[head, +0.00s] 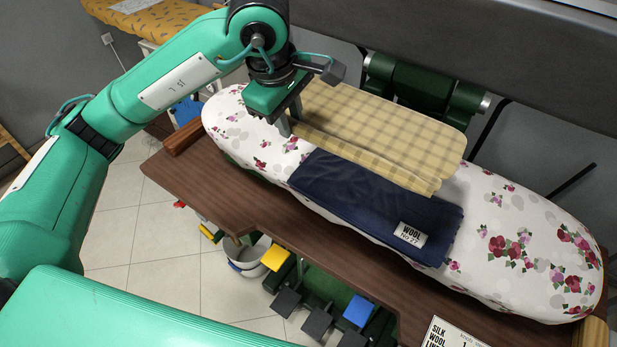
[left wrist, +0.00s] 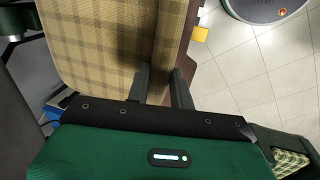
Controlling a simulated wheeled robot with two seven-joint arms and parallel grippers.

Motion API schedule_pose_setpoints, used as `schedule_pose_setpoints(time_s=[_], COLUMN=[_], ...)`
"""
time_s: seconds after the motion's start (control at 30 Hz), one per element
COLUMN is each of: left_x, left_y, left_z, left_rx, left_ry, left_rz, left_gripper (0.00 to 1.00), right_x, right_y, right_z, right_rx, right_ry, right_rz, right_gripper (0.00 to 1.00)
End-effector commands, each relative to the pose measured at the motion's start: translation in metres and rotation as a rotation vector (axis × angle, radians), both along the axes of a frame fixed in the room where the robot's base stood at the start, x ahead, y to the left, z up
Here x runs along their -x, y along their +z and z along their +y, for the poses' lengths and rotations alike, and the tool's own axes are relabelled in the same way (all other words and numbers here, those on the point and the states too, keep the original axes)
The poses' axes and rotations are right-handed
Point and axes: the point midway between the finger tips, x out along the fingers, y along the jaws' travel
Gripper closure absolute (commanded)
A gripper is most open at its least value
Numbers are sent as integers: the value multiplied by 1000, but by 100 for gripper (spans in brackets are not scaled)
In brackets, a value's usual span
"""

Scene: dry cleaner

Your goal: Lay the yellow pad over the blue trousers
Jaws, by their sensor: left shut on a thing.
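The yellow pad (head: 380,120) is a checked cloth on the far side of the flowered ironing board. Its near edge has a raised fold or strip running along it. The blue trousers (head: 365,200) lie folded flat in front of it, with a white "WOOL" label at their right end. The pad's near edge meets the trousers' far edge; most of the trousers are uncovered. My left gripper (head: 288,122) is shut on the pad's near left corner. In the left wrist view, the fingers (left wrist: 164,84) pinch the pad (left wrist: 105,50). My right gripper is out of view.
The padded ironing board (head: 530,240) stands on a brown wooden table (head: 190,195). A dark press head (head: 480,50) hangs behind it. Pedals (head: 318,322) and a bucket (head: 248,258) are below. A printed sign (head: 455,335) stands at the front right.

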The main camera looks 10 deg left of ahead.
Motion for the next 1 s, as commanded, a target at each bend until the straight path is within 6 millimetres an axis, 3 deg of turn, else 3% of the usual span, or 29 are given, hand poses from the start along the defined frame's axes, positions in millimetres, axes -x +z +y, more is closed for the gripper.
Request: schedule_pose_setpoints(time_s=[0.5, 1.0], left_x=[2, 1], left_y=[-114, -168], left_z=[0, 0], left_rx=[-1, 0], left_ry=[0, 2], left_rz=[6, 4], left_gripper=[100, 100], right_x=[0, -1], right_y=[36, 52], right_z=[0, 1], right_rx=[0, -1], right_ry=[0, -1], right_rz=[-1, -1], right_gripper=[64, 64])
